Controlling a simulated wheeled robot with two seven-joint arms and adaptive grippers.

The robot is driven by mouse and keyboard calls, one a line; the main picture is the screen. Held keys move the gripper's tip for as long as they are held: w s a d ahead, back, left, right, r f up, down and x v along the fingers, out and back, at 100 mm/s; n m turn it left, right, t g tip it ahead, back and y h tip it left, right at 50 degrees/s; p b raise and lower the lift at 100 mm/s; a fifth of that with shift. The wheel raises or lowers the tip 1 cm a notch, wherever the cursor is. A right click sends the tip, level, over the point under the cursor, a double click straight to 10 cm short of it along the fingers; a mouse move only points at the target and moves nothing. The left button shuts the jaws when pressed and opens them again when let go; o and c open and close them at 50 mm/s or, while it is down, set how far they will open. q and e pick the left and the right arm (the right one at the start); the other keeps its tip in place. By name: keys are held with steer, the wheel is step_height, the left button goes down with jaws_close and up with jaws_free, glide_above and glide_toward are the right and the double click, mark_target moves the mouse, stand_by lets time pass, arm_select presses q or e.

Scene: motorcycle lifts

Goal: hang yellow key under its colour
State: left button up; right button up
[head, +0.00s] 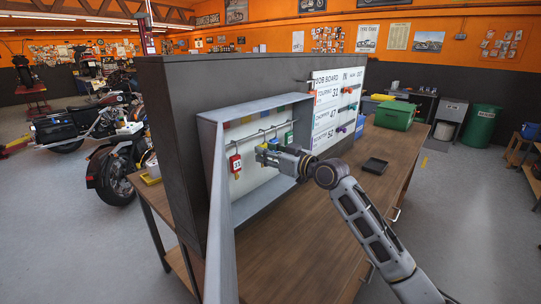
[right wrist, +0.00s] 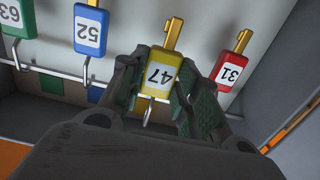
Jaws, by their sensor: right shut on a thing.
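My right gripper (head: 267,152) is inside the open grey key cabinet (head: 213,185). In the right wrist view it is shut on the yellow key (right wrist: 160,76), whose tag reads 47, one finger on each side. A hook tip shows just beyond the tag's ring end. I cannot tell whether the ring is on that hook. The red key (right wrist: 231,68), tag 31, hangs on one side, also in the head view (head: 236,162). The blue key (right wrist: 90,30), tag 52, and green key (right wrist: 18,18), tag 63, hang on the other side. My left gripper is out of view.
Colour patches (head: 265,116) run along the cabinet's back above the hooks. The cabinet door stands open in front, at left. A white job board (head: 328,105) is to the right. A black tray (head: 375,166) and a green crate (head: 395,115) sit on the wooden bench (head: 310,245); its front is clear.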

steer(key=shift+x, duration=1.45)
steer(key=shift+f+b, duration=0.35)
steer(key=shift+f, duration=0.1)
steer(key=o, duration=1)
steer(key=shift+v, duration=6)
steer(key=shift+f, duration=0.1)
